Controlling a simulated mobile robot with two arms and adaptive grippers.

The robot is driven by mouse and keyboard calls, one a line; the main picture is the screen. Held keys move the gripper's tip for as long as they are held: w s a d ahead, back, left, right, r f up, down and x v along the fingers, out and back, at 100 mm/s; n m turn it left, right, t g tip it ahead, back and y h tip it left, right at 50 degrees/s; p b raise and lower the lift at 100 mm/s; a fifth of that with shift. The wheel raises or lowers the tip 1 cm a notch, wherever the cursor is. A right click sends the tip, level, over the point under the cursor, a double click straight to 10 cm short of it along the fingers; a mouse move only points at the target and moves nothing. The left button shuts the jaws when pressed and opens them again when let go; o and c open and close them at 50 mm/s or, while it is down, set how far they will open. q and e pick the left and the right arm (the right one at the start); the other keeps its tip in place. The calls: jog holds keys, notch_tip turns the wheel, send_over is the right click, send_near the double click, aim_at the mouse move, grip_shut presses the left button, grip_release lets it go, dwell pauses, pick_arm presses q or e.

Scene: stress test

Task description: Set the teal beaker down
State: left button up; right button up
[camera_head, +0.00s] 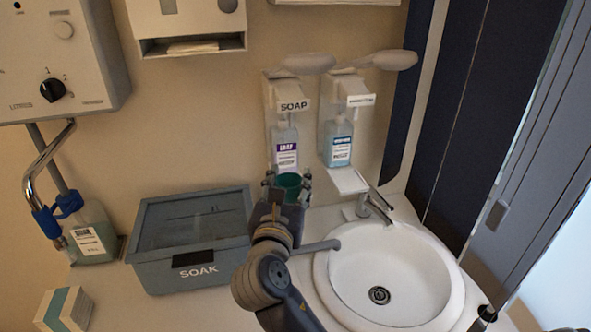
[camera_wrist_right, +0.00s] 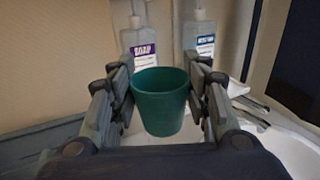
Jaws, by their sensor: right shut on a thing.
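The teal beaker (camera_wrist_right: 160,103) is upright between the fingers of my right gripper (camera_wrist_right: 160,95) in the right wrist view. In the head view the beaker (camera_head: 289,181) shows between the fingertips of my right gripper (camera_head: 288,188), in front of the soap dispenser on the wall. The gripper is shut on it. The beaker's base is hidden by the gripper in the head view, so I cannot tell whether it touches the counter. My left gripper is not clearly in view.
A grey bin labelled SOAK (camera_head: 190,272) stands left of my right arm. A round white sink (camera_head: 440,290) lies to the right. Two wall dispensers (camera_head: 285,148) (camera_head: 338,141) hang behind the beaker. A bottle (camera_head: 90,235) and a small box (camera_head: 63,310) stand far left.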

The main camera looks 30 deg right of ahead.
jog(key=x, duration=0.3)
jog(key=p+x, duration=0.1)
jog(key=x, duration=0.3)
jog(key=f+x, duration=0.1)
jog(key=x, duration=0.2)
jog(key=shift+w+a, duration=0.3)
jog(key=shift+w, duration=0.1)
jog(key=shift+w+d, duration=0.1)
jog(key=shift+w, duration=0.15)
jog(key=shift+f+p, duration=0.3)
jog(key=shift+f, duration=0.05)
notch_tip(320, 180, down, 2)
jog(key=shift+f, duration=0.45)
pick_arm(q)
jog(key=shift+w+d+r, duration=0.2)
jog(key=shift+r, duration=0.4)
jog(key=shift+w+d+r, duration=0.2)
jog(key=shift+r, duration=0.35)
jog(key=shift+s, duration=0.1)
pick_arm(e)
jog(key=shift+f, duration=0.15)
jog(key=o, duration=1)
pick_arm(q)
jog(key=shift+a, duration=0.2)
